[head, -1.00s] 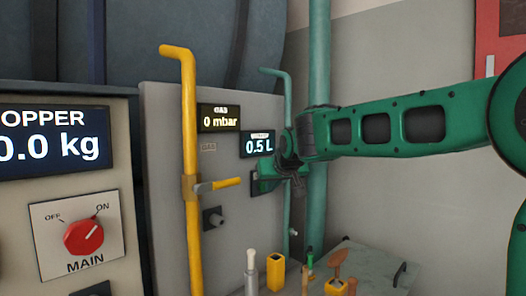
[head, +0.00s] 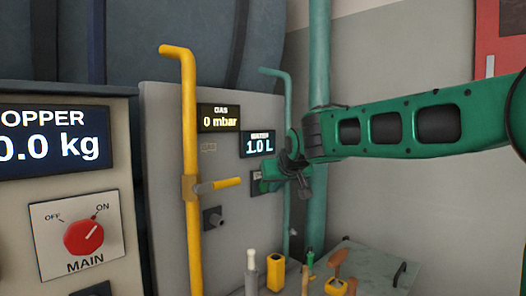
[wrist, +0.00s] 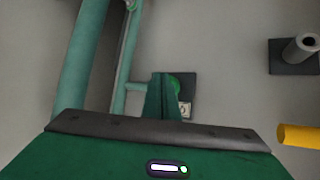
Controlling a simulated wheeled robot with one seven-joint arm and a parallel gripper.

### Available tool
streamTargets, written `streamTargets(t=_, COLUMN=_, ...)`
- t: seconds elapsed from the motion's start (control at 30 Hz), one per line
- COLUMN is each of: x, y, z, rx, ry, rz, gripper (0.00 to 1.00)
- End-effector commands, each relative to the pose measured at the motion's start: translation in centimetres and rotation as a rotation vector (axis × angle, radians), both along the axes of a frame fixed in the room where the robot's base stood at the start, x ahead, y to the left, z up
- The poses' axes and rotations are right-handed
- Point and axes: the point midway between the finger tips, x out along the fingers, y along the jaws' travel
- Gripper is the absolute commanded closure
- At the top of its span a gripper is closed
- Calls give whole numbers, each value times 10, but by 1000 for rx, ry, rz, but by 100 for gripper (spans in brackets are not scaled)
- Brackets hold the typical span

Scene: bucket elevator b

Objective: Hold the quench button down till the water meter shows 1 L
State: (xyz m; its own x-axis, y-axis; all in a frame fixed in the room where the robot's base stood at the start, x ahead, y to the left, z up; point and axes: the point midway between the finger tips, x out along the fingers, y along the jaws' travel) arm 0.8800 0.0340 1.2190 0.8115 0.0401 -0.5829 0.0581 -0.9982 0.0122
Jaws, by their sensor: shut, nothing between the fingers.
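The water meter (head: 258,145) on the grey panel reads 1.0 L in the head view. Below it is the dark button plate (head: 256,184), partly covered by my gripper (head: 265,180).
A yellow gas pipe (head: 189,130) with a yellow lever (head: 218,184) stands left of my gripper. The gas meter (head: 219,118) reads 0 mbar. A green pipe (head: 318,60) runs close behind my arm. Tools (head: 274,272) stand below. The red MAIN knob (head: 83,237) is at left.

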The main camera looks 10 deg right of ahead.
Motion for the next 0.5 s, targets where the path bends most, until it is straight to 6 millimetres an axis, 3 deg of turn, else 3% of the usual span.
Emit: streamTargets(t=0.5, x=-9, y=-7, z=0, rx=0, ry=0, rz=-2, gripper=100)
